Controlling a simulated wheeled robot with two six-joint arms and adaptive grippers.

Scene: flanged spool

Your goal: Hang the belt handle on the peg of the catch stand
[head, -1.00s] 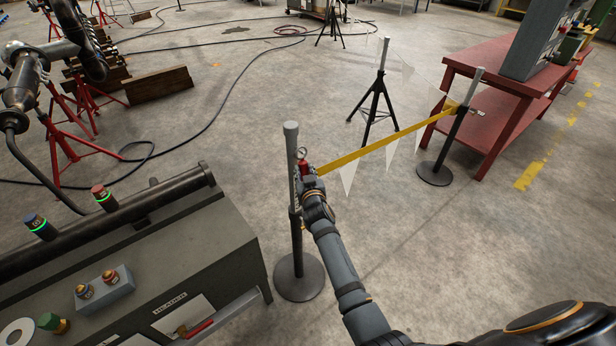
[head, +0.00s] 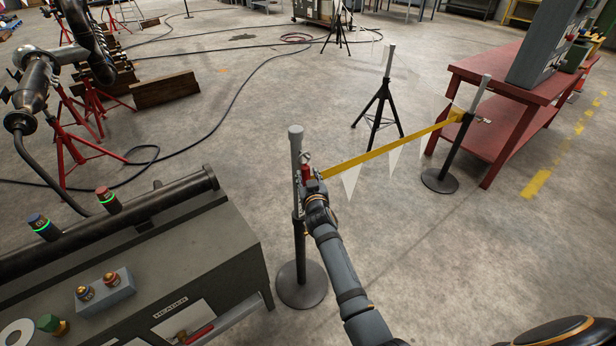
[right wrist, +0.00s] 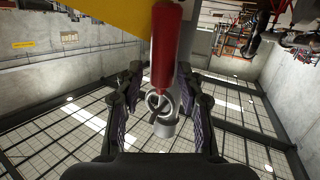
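The red belt handle (head: 306,173) with a metal ring (head: 306,158) is upright against the near grey catch stand (head: 295,145). The yellow belt (head: 385,151) runs from it to the far post (head: 462,132). My right gripper (head: 313,186) is at the handle, beside the stand. In the right wrist view, the red handle (right wrist: 167,45) and ring (right wrist: 160,103) lie between my right fingers (right wrist: 160,100), with a gap visible on the left side, so the gripper looks open. The ring overlaps a grey round part; whether it is around the peg I cannot tell. My left gripper is out of view.
White pennants (head: 350,182) hang along the belt. A grey workbench (head: 205,250) with buttons and a long black pipe fills the lower left. A red table (head: 530,105) stands behind the far post. A black tripod stand (head: 380,105) is behind the belt. Open floor lies between.

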